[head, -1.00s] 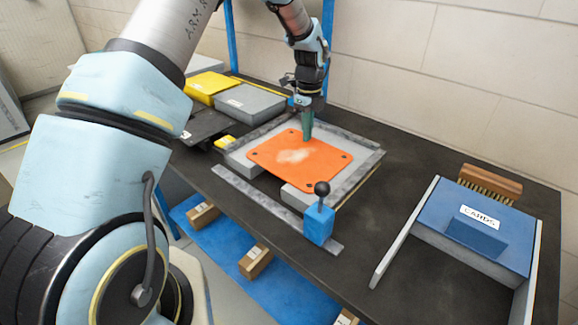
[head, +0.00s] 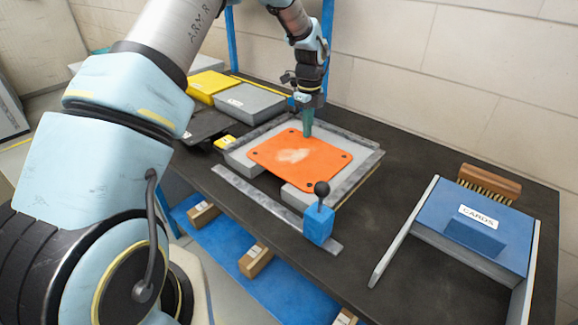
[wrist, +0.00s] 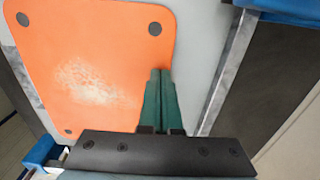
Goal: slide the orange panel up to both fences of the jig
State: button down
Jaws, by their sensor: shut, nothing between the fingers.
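The orange panel (head: 297,163) lies flat on the grey bed of the jig (head: 332,138), with dark dots at its corners and a pale scuffed patch. In the wrist view the fingers (wrist: 162,80) are together beside the panel's edge; contact is hard to tell.
A blue clamp with a black knob (head: 319,222) stands on the front rail. A blue CARDS box (head: 475,225) and a brush (head: 489,182) are at right. Grey (head: 248,102) and yellow (head: 210,84) boxes stand at back left. Dark bench between jig and CARDS box is clear.

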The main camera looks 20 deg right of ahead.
aim_at(298, 133)
jog(key=shift+w+a+f, duration=0.1)
jog(key=shift+w+a, duration=0.05)
jog(key=shift+w, duration=0.1)
jog(key=shift+w+a+f+p, duration=0.1)
jog(key=shift+w+a+p, duration=0.05)
jog(key=shift+w+a, duration=0.35)
jog(key=shift+w+a+p, duration=0.15)
jog(key=shift+w+a, duration=0.1)
jog(key=shift+w, duration=0.35)
jog(key=shift+w+d+r+p, duration=0.2)
jog(key=shift+w+d, duration=0.25)
jog(key=shift+d, duration=0.4)
jog(key=shift+w+d+r+p, duration=0.15)
jog(key=shift+w+d, duration=0.3)
jog(key=shift+d, duration=0.4)
jog(key=shift+w+d+f, duration=0.2)
jog(key=shift+w+d, duration=0.15)
jog(key=shift+d, duration=0.35)
jog(key=shift+d, duration=0.1)
jog(key=shift+w+d+f, duration=0.1)
jog(key=shift+w+d, duration=0.25)
jog(key=shift+d, duration=0.2)
